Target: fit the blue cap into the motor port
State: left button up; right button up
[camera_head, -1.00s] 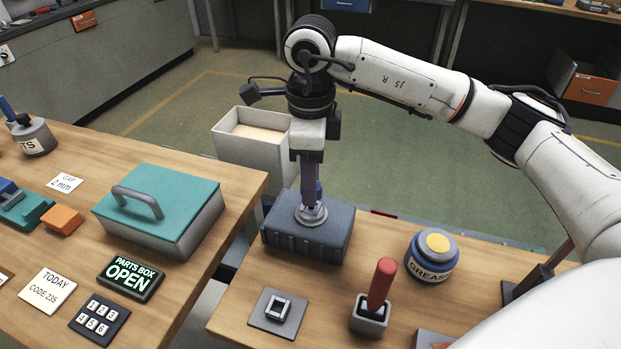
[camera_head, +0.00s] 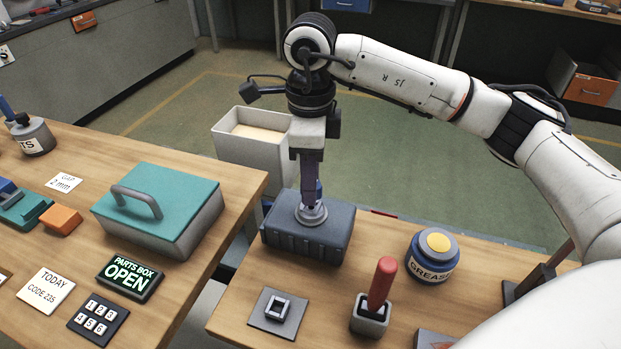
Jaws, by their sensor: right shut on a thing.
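The motor (camera_head: 338,232) is a dark grey ribbed block near the back left of the right-hand table. A round light-grey port ring (camera_head: 312,216) sits on its top. My right gripper (camera_head: 312,196) points straight down over the port, its fingertips just above or at the ring. It is shut on the blue cap (camera_head: 319,190), of which only a small blue part shows behind the fingers. The fingers hide the rest, so I cannot tell how deep the cap sits. My left gripper is not in view.
On the right-hand table are a grease tin (camera_head: 432,258), a red-handled tool in a holder (camera_head: 380,285) and a square grey plate (camera_head: 277,314). The left table holds a teal-lidded parts box (camera_head: 165,195). A pale bin (camera_head: 250,158) stands behind the motor.

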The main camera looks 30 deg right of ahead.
jog(key=shift+f, duration=0.2)
jog(key=shift+f+b, duration=1.1)
jog(key=shift+f, duration=0.05)
jog(key=o, duration=1.5)
jog(key=shift+o, duration=0.2)
jog(key=shift+r+p, duration=1.9)
jog(key=shift+r, duration=1.1)
jog(key=shift+a+f, duration=0.1)
